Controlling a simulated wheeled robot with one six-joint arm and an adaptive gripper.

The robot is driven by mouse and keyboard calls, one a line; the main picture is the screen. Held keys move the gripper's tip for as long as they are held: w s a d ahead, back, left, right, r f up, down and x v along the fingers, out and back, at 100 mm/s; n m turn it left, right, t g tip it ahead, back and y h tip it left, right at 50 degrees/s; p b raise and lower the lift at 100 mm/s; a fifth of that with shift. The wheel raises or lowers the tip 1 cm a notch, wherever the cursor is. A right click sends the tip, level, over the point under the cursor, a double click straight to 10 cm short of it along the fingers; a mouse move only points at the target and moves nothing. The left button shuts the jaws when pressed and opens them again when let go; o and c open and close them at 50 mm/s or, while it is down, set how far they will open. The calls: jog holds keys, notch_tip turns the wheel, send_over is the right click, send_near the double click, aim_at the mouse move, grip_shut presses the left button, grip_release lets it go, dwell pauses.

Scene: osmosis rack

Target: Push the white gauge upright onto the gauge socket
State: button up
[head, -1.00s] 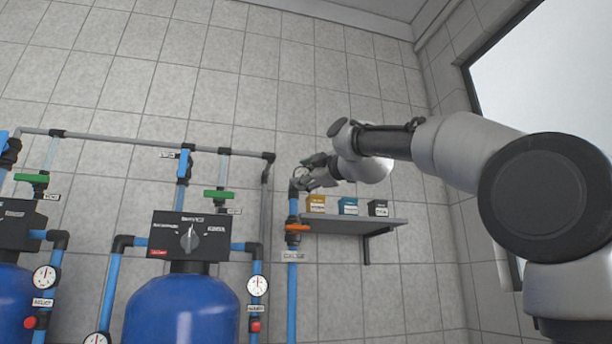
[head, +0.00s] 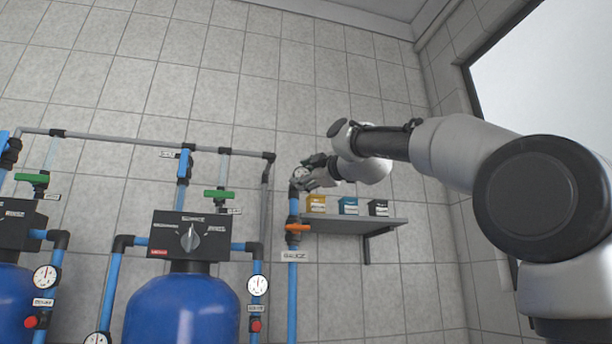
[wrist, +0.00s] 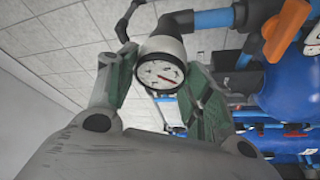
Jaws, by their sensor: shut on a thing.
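The white gauge (wrist: 160,72) has a round white dial with a red needle and a dark rim. In the wrist view it sits between the two green-grey fingers of my gripper (wrist: 158,70), which is shut on it. In the head view the gauge (head: 301,173) is small, at the top of the right-hand blue pipe, with my gripper (head: 312,172) at its right. The gauge socket is the dark fitting (wrist: 178,22) on the pipe end, close against the gauge in the wrist view. I cannot tell whether the gauge is fully seated.
An orange valve handle (head: 298,227) is on the same pipe below. A shelf (head: 350,223) with three small boxes stands just right of the pipe. Blue tanks (head: 182,312) and pipework fill the left. The wall above is clear.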

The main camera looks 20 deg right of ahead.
jog(key=shift+w, duration=0.15)
jog(key=o, duration=1)
jog(key=shift+w, duration=0.1)
